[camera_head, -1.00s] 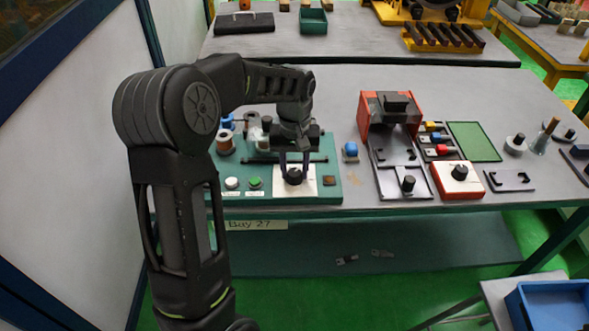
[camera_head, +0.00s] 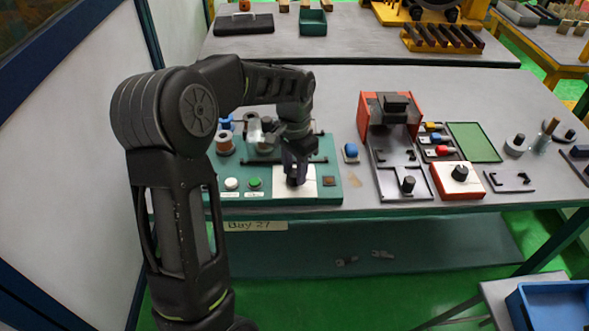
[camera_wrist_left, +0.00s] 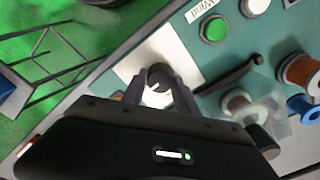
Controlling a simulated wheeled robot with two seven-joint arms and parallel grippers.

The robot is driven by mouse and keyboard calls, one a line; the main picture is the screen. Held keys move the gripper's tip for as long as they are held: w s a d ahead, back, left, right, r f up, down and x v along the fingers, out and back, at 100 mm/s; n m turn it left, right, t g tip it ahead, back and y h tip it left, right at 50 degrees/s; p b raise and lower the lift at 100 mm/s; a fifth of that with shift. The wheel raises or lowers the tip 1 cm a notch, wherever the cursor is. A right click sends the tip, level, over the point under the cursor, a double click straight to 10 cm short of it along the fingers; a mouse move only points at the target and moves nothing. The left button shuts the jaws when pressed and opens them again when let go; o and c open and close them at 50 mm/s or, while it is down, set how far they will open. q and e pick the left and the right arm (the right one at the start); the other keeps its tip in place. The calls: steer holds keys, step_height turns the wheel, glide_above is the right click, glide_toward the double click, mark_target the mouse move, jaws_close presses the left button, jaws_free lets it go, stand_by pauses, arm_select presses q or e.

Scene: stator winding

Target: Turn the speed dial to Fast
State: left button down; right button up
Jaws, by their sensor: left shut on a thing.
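The speed dial (camera_wrist_left: 158,76) is a dark round knob with a light pointer mark, on a white plate (camera_wrist_left: 135,60) of the green winding panel (camera_head: 325,193). In the head view the dial is mostly hidden behind my left gripper (camera_head: 296,178). My left gripper (camera_wrist_left: 160,92) points down and is shut on the dial, one finger on each side. The lettering around the dial is too small to read, so its setting cannot be told. My right gripper is not in view.
A white button (camera_head: 231,183) and a green button (camera_head: 255,183) sit left of the dial. Wire spools (camera_head: 225,143) stand behind them. A brown square (camera_head: 329,181) lies right of the dial. A red box with a black knob (camera_head: 459,179) stands farther right.

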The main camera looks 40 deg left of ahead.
mark_target(294, 173)
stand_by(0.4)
arm_select(q)
steer(key=c, duration=0.9)
jaws_free()
steer(key=shift+c, duration=0.2)
steer(key=shift+r, duration=0.15)
step_height(294, 173, up, 8)
steer(key=shift+f+b, duration=0.25)
steer(key=shift+b, duration=0.15)
